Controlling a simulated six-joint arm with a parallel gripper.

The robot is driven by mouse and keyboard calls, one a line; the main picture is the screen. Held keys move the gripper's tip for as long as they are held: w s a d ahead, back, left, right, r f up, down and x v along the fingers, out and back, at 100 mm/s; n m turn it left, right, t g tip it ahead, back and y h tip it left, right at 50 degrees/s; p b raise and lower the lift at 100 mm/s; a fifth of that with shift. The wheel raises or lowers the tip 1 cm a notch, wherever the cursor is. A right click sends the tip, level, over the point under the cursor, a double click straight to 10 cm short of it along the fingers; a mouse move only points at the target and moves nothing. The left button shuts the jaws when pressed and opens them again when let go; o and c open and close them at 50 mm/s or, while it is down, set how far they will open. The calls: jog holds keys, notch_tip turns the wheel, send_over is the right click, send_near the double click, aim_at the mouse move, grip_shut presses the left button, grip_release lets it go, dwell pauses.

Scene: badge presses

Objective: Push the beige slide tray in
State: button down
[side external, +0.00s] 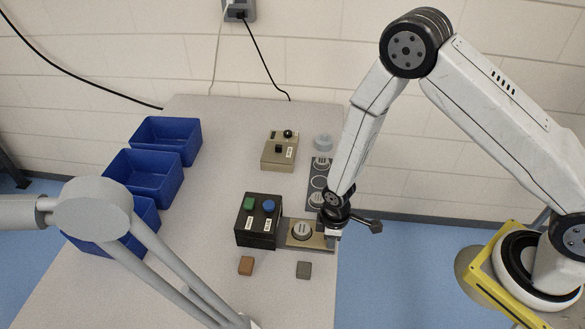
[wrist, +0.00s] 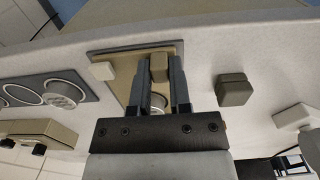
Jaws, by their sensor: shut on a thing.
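The beige slide tray (side external: 319,243) sticks out to the right of the dark press box (side external: 254,228), which has a green and a blue button on top. A round grey badge part (side external: 301,230) rests on the tray. My gripper (side external: 331,222) is at the tray's outer right end. In the wrist view, the fingers of my gripper (wrist: 160,82) stand on both sides of a small tan block, seemingly the tray's handle (wrist: 159,68), and are shut on it. The tray (wrist: 128,88) shows beneath them there. The fingers partly hide the round part.
A dark rack (side external: 316,170) with round places lies behind the tray, near a beige box (side external: 279,153) with a black knob. Blue bins (side external: 145,180) line the left. A brown block (side external: 246,265) and a grey block (side external: 304,270) lie in front. A grey lamp arm (side external: 175,262) crosses the front left.

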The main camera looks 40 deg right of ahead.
aim_at(311, 242)
jog(key=shift+w, duration=0.1)
dwell(0.4)
jog(key=shift+w+a, duration=1.7)
jog(key=shift+a, duration=0.05)
jog(key=c, duration=0.6)
grip_release()
jog(key=shift+o, duration=0.2)
jog(key=shift+r, duration=0.1)
notch_tip(311, 242, up, 8)
jog(key=shift+f, duration=0.2)
